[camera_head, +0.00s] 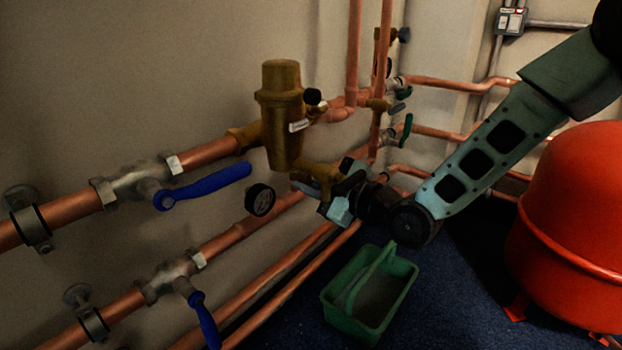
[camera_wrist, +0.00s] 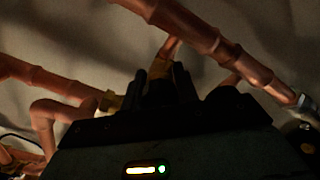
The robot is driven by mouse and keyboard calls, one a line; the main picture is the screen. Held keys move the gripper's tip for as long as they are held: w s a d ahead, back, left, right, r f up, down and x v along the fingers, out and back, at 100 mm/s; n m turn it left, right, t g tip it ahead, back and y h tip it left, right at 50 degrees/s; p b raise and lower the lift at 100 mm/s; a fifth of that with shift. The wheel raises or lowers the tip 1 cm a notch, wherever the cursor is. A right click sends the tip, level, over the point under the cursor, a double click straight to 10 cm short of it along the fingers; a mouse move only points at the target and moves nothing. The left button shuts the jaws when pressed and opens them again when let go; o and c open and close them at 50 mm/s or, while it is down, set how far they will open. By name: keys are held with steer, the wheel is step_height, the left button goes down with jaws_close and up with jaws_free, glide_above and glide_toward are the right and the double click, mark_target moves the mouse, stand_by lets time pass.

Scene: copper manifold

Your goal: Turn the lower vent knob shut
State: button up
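A brass body (camera_head: 281,115) stands on the upper copper line, with a small black knob (camera_head: 313,96) and a white tag on its right side. A brass fitting (camera_head: 318,172) shows below it, beside my gripper (camera_head: 335,198). My gripper is close to the pipes there and hides whatever lies at its fingertips; I cannot make out the lower vent knob. In the wrist view my gripper's dark fingers (camera_wrist: 161,86) point at a brass stub (camera_wrist: 178,74) under a copper pipe (camera_wrist: 215,40). It is too dark to tell whether they hold anything.
Blue lever handles (camera_head: 203,187) sit on the left valves. A round gauge (camera_head: 260,200) hangs left of my gripper. A green tray (camera_head: 369,290) with a handle is on the blue floor below. A red tank (camera_head: 575,225) stands at the right, near my arm.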

steer(key=shift+r+m+p, duration=0.1)
steer(key=shift+m+p, duration=0.2)
steer(key=shift+p, duration=0.2)
steer(key=shift+m+p, duration=1)
steer(key=m+p, duration=0.3)
steer(key=shift+r+m, duration=0.1)
steer(key=shift+m, duration=0.3)
steer(key=m+p, duration=0.3)
steer(key=shift+m+p, duration=0.3)
steer(key=shift+p, duration=0.1)
steer(key=m+p, duration=0.3)
steer(key=shift+m, duration=0.3)
steer(key=m+p, duration=0.3)
steer(key=m, duration=0.2)
steer(key=shift+p, duration=0.4)
steer(key=m, duration=0.2)
steer(key=m+p, duration=0.2)
steer(key=m, duration=0.1)
steer(key=shift+f+m, duration=0.25)
steer(key=shift+m, duration=0.05)
